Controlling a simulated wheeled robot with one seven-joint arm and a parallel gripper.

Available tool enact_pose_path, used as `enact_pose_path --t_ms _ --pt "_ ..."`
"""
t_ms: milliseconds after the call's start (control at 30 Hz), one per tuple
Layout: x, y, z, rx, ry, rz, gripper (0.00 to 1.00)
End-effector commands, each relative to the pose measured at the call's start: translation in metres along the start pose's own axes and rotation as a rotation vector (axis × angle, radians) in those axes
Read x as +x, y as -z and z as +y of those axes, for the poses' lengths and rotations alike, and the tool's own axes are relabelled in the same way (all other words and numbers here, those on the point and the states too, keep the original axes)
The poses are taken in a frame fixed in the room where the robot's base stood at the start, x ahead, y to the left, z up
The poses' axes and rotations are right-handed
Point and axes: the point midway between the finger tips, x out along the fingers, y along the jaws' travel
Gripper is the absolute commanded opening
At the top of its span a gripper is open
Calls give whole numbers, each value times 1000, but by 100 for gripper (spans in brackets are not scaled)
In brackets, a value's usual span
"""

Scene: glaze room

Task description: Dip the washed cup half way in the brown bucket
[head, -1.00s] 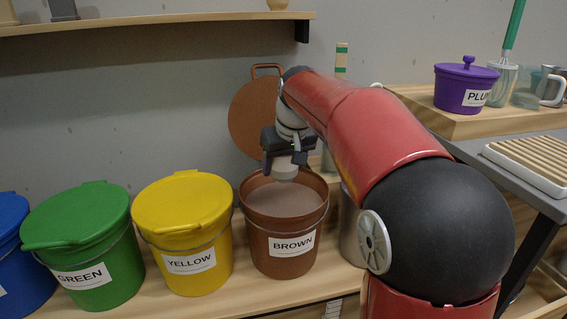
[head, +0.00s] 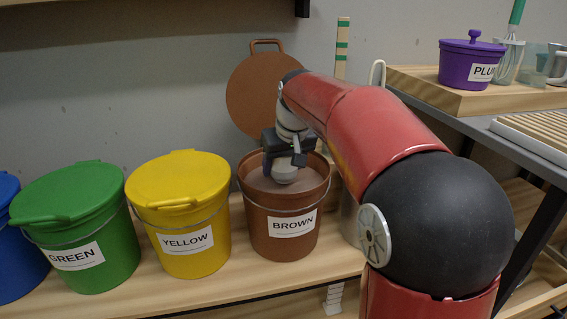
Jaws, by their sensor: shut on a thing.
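The brown bucket (head: 283,222) stands open on the wooden bench, labelled BROWN, with brownish glaze (head: 258,180) inside. My gripper (head: 284,158) is over the bucket, pointing down, shut on a pale cup (head: 285,175). The cup is inside the bucket's rim, close to the glaze. I cannot tell exactly how much of the cup is under the surface. My arm hides part of the bucket's right back rim.
Lidded yellow (head: 180,190), green (head: 70,200) and blue (head: 12,260) buckets stand to the left. A brown lid (head: 252,95) leans on the wall behind. A purple PLUM pot (head: 465,65) sits on a wooden board at the right. A shelf is above.

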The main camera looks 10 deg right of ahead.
Motion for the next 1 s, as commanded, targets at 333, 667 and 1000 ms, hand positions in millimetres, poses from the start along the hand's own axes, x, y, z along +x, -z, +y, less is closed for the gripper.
enact_pose_path --t_ms 333,667,1000 --pt "25 -11 0 0 0 -1 37" --pt "37 -16 0 0 0 0 37" --pt "39 -17 0 0 0 -1 37"
